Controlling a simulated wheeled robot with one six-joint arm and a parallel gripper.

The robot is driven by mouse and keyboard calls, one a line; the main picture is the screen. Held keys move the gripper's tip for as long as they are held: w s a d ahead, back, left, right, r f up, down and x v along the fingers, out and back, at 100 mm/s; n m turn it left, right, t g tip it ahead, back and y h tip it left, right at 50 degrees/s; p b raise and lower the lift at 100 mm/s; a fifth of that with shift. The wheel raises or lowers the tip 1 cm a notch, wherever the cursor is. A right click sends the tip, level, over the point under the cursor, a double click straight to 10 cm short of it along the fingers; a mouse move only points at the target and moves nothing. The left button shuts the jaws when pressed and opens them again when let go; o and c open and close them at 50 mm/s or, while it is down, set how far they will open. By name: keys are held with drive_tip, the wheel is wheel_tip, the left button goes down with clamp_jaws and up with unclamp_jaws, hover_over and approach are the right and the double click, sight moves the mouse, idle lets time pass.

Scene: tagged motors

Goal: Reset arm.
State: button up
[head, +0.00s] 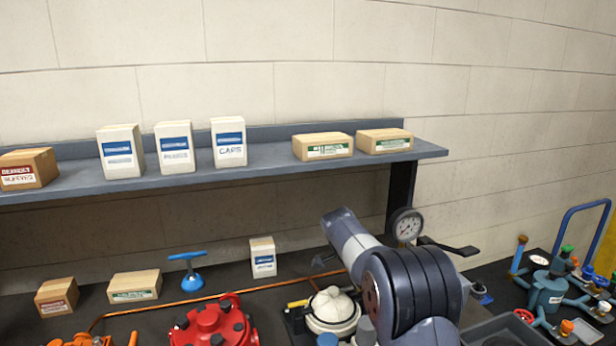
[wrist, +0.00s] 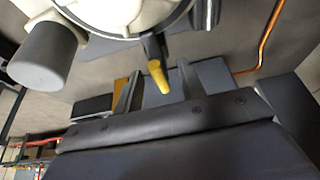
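My arm (head: 412,290) is bent over the right middle of the head view, in front of the lower bench. My gripper (wrist: 157,88) shows in the wrist view with its two fingers apart. A yellow-tipped lever (wrist: 159,78) appears in the gap between the fingers, with space on both sides and no visible contact. The lever belongs with a white round unit (wrist: 120,12) at the top of the wrist view. In the head view the white unit (head: 332,311) stands just left of my arm, with the yellow lever (head: 297,304) on its left.
A shelf (head: 75,188) with several boxes runs along the wall. A pressure gauge (head: 407,225) stands close behind my arm. A red motor (head: 213,325) and a blue T-handle (head: 189,270) are at left. A teal unit (head: 546,292) and a blue rail (head: 580,215) are at right.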

drive_tip(key=v, duration=1)
drive_tip(key=x, duration=1)
drive_tip(key=shift+f+n, duration=0.1)
drive_tip(key=shift+n, duration=0.2)
drive_tip(key=shift+s+n+t, duration=0.15)
drive_tip(key=shift+n+t, duration=0.25)
drive_tip(key=shift+n, duration=0.4)
drive_tip(key=shift+n+t+y, duration=0.3)
drive_tip(key=shift+n+y, duration=0.1)
drive_tip(key=shift+n, duration=0.8)
drive_tip(key=shift+d+n+t+y+p, duration=0.15)
drive_tip(key=shift+n+t+y+p, duration=0.4)
drive_tip(key=shift+n, duration=1.75)
drive_tip(key=shift+y, duration=0.25)
